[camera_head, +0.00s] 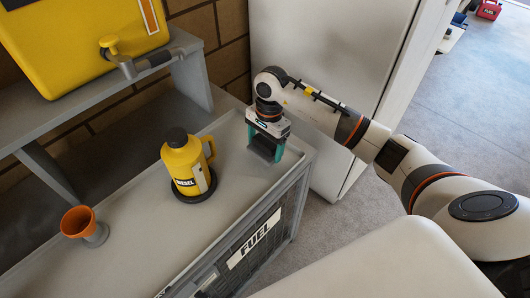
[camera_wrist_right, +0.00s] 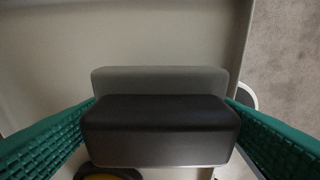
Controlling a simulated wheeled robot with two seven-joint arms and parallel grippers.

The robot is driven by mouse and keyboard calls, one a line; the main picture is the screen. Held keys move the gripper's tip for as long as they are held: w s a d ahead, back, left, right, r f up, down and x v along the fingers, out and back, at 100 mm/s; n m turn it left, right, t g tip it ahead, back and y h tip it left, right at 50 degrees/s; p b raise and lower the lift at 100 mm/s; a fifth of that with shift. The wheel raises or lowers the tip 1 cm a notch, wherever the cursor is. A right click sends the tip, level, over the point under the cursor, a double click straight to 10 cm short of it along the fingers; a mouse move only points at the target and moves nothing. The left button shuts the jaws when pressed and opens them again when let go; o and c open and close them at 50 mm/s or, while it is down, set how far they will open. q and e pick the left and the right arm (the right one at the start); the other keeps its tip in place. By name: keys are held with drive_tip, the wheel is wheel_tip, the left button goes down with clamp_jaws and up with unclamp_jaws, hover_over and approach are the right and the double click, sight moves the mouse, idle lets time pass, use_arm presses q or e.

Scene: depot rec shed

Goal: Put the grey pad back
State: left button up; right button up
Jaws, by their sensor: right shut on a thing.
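The grey pad (camera_head: 262,150) is a small block with a dark upper part. It is between the teal fingers of my right gripper (camera_head: 265,143), which is shut on it. In the right wrist view the pad (camera_wrist_right: 160,130) spans the gap between the fingers, with a lighter grey part showing beyond the dark part. It is over the far right end of the grey bench top (camera_head: 225,215). I cannot tell whether its underside touches the top. My left gripper is not in view.
A yellow diesel jug (camera_head: 183,160) stands on a dark round base left of the pad. An orange funnel (camera_head: 78,221) is further left. A raised grey shelf (camera_head: 190,85) holds a yellow tank (camera_head: 70,45). A white cabinet (camera_head: 300,45) stands behind. The bench top's front is clear.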

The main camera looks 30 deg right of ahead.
sight(265, 154)
wheel_tip(265, 154, down, 4)
drive_tip(key=shift+a+r, duration=0.1)
drive_tip(key=shift+r, duration=0.05)
drive_tip(key=shift+f, duration=0.25)
drive_tip(key=o, duration=0.9)
drive_tip(key=shift+r, duration=0.1)
drive_tip(key=shift+r, duration=0.1)
